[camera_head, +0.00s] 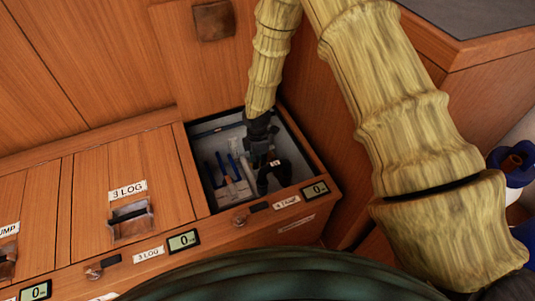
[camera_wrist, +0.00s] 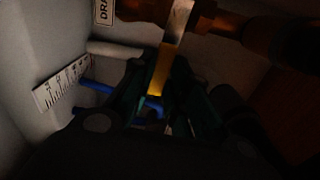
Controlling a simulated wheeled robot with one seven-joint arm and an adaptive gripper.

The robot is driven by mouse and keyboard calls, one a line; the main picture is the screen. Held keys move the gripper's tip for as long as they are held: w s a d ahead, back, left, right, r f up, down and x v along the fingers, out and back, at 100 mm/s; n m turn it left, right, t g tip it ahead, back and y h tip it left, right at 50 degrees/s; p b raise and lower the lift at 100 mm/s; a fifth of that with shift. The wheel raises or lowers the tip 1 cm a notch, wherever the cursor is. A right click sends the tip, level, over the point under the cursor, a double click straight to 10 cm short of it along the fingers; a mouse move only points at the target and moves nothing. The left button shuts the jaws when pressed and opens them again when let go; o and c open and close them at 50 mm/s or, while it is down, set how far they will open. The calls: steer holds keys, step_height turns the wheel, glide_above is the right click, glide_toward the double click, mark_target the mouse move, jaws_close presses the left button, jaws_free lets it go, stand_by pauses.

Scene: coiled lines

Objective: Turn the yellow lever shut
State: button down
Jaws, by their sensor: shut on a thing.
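The yellow lever (camera_wrist: 162,76) shows in the wrist view, hanging from a pale metal arm (camera_wrist: 178,24) beside a copper-brown pipe fitting (camera_wrist: 225,22). My gripper (camera_wrist: 166,92) has a dark green finger on each side of the lever's yellow end and is shut on it. In the head view my gripper (camera_head: 262,150) reaches down into an open compartment (camera_head: 296,137) in the wooden cabinet. There the lever is hidden by the gripper. The wrist view is dark, so the exact finger contact is hard to see.
The compartment's pale walls stand close around my gripper. Blue rods (camera_wrist: 95,85), a white pipe (camera_wrist: 115,49) and a white printed strip (camera_wrist: 62,82) lie near the fingers. A closed hatch marked 3 LOG (camera_head: 128,190) is to the left. Small displays (camera_head: 183,240) line the front edge.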

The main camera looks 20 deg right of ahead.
steer(key=shift+s+n+p, duration=0.35)
steer(key=shift+n+p, duration=0.15)
steer(key=shift+p, duration=0.2)
steer(key=c, duration=1.4)
jaws_free()
steer(key=shift+o, duration=0.2)
step_height(320, 180, up, 12)
